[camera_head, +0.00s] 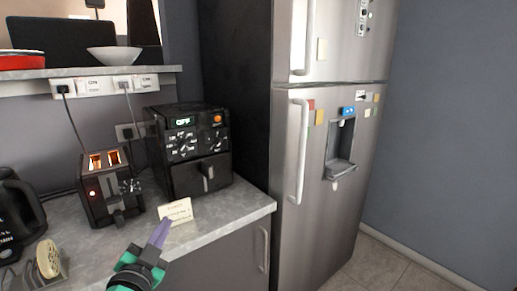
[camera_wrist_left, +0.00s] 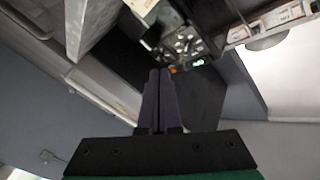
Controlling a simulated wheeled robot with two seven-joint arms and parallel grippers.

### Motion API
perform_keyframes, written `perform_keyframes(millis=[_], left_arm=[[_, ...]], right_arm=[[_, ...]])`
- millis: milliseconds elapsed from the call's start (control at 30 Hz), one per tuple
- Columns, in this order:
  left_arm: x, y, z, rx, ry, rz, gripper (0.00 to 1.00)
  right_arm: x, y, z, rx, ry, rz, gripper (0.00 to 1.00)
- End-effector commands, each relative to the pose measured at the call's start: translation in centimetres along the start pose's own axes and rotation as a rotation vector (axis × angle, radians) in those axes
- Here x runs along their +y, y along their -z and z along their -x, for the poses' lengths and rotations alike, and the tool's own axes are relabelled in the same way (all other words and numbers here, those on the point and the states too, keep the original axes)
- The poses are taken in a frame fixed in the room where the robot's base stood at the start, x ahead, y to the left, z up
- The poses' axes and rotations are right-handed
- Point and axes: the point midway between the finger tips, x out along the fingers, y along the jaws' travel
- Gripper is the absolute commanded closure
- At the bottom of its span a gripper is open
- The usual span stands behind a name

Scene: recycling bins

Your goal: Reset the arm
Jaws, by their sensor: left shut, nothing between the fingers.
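My left gripper (camera_head: 160,234) comes in at the bottom of the head view, with purple fingers and a black and green wrist. Its fingers are together and hold nothing. It is in front of the counter's edge, near a small white card (camera_head: 175,212). In the left wrist view the two purple fingers (camera_wrist_left: 158,72) point up the picture, side by side, with the scene tilted behind them. My right gripper is not in view.
The grey counter (camera_head: 212,216) holds a toaster (camera_head: 112,187), a black air fryer (camera_head: 190,150), a kettle (camera_head: 18,215) and a rack with a round bread-like item (camera_head: 49,259). A steel fridge (camera_head: 325,190) stands to the right. Tiled floor (camera_head: 385,265) is free beside it.

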Motion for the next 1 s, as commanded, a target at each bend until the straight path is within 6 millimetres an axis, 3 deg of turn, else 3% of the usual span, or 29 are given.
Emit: perform_keyframes(millis=[33, 100, 200, 300, 400, 567, 600, 867, 1000], left_arm=[[1.2, -4.2, 1.0, -0.158, -0.029, 0.082, 1.0], [3.4, -9.5, 3.1, -0.372, -0.084, 0.171, 1.0], [6.6, -14.9, 6.9, -0.616, -0.177, 0.26, 1.0], [9.6, -18.4, 10.9, -0.803, -0.272, 0.324, 1.0], [12.1, -20.5, 14.8, -0.958, -0.367, 0.374, 1.0], [15.6, -22.3, 21.1, -1.166, -0.526, 0.444, 1.0], [16.5, -23.0, 21.8, -1.196, -0.551, 0.448, 1.0], [23.2, -31.4, 21.0, -1.233, -0.567, 0.43, 1.0], [27.6, -37.1, 22.8, -1.263, -0.584, 0.419, 1.0]], right_arm=[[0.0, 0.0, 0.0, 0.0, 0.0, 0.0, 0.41], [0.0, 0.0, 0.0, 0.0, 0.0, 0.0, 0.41], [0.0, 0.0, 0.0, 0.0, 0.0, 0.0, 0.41], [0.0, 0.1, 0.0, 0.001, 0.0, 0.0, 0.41], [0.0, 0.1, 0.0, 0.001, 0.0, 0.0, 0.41], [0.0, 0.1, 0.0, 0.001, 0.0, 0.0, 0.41], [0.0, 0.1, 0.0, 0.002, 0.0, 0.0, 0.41], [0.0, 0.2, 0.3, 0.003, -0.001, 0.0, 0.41], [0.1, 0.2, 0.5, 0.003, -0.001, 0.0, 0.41]])
